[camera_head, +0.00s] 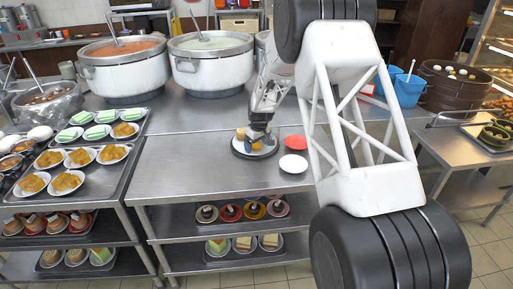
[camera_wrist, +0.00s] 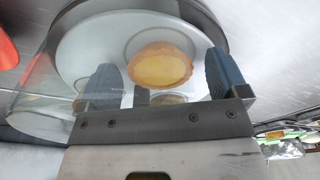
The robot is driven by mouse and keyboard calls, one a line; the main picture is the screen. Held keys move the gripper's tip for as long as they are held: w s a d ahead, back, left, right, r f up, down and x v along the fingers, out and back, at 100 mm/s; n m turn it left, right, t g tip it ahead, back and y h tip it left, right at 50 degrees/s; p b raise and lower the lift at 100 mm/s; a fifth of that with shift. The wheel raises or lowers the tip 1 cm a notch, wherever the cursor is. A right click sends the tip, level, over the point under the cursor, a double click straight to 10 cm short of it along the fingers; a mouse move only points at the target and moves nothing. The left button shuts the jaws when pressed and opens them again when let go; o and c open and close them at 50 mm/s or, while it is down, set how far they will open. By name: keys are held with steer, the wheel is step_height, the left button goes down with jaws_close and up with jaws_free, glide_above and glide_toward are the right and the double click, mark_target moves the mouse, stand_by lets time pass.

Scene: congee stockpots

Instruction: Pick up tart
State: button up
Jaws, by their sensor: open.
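The tart (camera_wrist: 160,65), round and golden with a pale orange crust, sits on a white plate (camera_wrist: 78,45) in the wrist view. My gripper (camera_wrist: 161,75) is open, with one blue-grey finger on each side of the tart and a visible gap on both sides. In the head view my gripper (camera_head: 259,134) is down over the white plate (camera_head: 262,153) on a dark round base, and it hides part of what lies there. A second small round item (camera_wrist: 168,99) shows between the fingers, mostly hidden; I cannot tell what it is.
Large stockpots (camera_head: 211,65) stand behind. Trays of filled plates (camera_head: 75,158) are at left. The table's left part is clear. A transparent curved wall (camera_wrist: 40,95) edges the plate.

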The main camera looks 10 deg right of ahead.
mark_target(256, 144)
stand_by(0.4)
steer(key=c, duration=0.9)
steer(key=shift+c, duration=0.2)
steer(key=shift+r, duration=0.1)
steer(key=shift+r, duration=0.7)
step_height(256, 144, up, 2)
steer(key=shift+r, duration=0.15)
steer(key=s+d+r, duration=0.1)
steer(key=s, duration=1.5)
steer(key=shift+r, duration=0.1)
